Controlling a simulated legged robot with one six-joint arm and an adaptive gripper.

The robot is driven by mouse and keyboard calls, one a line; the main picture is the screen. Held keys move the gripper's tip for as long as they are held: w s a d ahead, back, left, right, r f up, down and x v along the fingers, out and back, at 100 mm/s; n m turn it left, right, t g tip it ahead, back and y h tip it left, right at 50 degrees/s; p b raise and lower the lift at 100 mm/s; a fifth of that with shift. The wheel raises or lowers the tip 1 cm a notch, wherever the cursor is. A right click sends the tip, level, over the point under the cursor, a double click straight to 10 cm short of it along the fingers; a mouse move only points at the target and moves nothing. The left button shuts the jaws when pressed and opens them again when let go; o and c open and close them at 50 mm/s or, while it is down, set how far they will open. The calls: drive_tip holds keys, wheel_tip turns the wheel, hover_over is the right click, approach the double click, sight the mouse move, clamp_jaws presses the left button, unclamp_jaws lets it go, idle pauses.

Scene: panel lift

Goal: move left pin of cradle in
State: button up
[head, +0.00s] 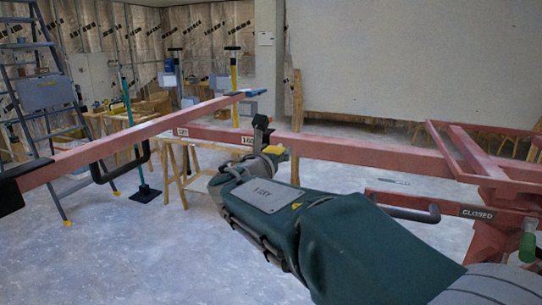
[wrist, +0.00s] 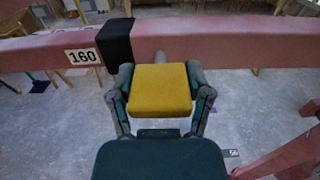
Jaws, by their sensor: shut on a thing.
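The red cradle beam (head: 350,153) runs across the head view and also spans the top of the wrist view (wrist: 230,42). A black sleeve (wrist: 115,42) wraps the beam just right of a white "160" label (wrist: 82,56). A grey rounded pin end (wrist: 160,57) shows at the beam's near face, right of the sleeve. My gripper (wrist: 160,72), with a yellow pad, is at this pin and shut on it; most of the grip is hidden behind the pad. In the head view my gripper (head: 272,153) is against the beam near the black upright piece (head: 261,124).
A red arm with a black handle (head: 122,164) extends left and towards me. At right stand the red frame (head: 490,170), a "CLOSED" plate (head: 482,213) and a green handle (head: 528,243). A ladder (head: 45,100) and wooden trestles (head: 185,165) stand behind. The floor at front left is clear.

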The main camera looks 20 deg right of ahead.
drive_tip(key=shift+w+d, duration=0.15)
drive_tip(key=shift+w, duration=0.15)
drive_tip(key=o, duration=1.3)
drive_tip(key=shift+o, duration=0.2)
drive_tip(key=shift+s, duration=0.15)
drive_tip(key=v, duration=1.2)
drive_tip(key=shift+f, duration=0.1)
